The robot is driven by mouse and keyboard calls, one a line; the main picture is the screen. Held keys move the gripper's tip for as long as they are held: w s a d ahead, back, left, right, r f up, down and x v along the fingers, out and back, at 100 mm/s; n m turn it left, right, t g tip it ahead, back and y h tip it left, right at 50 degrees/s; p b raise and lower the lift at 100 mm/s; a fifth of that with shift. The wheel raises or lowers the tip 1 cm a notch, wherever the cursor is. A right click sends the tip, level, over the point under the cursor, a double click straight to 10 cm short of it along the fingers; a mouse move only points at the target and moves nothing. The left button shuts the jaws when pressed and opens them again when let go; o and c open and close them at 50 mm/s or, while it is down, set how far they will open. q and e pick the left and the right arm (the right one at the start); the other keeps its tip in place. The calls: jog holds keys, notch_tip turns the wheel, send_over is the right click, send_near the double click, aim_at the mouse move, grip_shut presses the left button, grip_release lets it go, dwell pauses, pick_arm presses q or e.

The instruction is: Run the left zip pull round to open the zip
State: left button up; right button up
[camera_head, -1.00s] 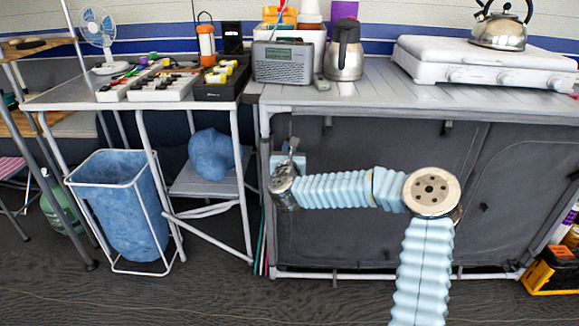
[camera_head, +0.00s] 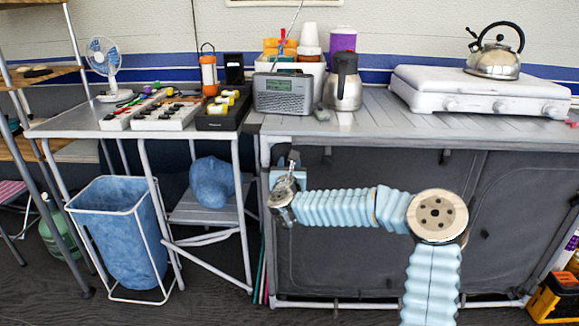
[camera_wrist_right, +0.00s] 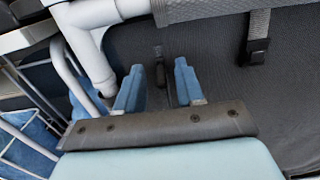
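The dark fabric cabinet front (camera_head: 380,170) hangs below the counter. My right gripper (camera_head: 287,178) is at its upper left corner. In the right wrist view its two blue fingers (camera_wrist_right: 158,88) stand apart, pointing at the fabric. In the head view the gripper hides this spot. A curved seam (camera_head: 473,190) runs down the panel farther right. My left gripper is not in view.
A white frame post (camera_wrist_right: 95,60) stands close left of the fingers. A strap with a buckle (camera_wrist_right: 257,45) hangs to their right. The counter (camera_head: 400,118) overhangs above, bearing a radio (camera_head: 283,95), a flask (camera_head: 343,88) and a stove (camera_head: 480,92). A blue bin (camera_head: 118,230) stands left.

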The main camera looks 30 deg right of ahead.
jog(key=shift+s+f, duration=0.1)
jog(key=b+v, duration=0.1)
jog(key=v, duration=1.2)
jog(key=shift+s+a+b, duration=0.2)
jog(key=shift+a+b, duration=0.05)
jog(key=shift+b, duration=0.15)
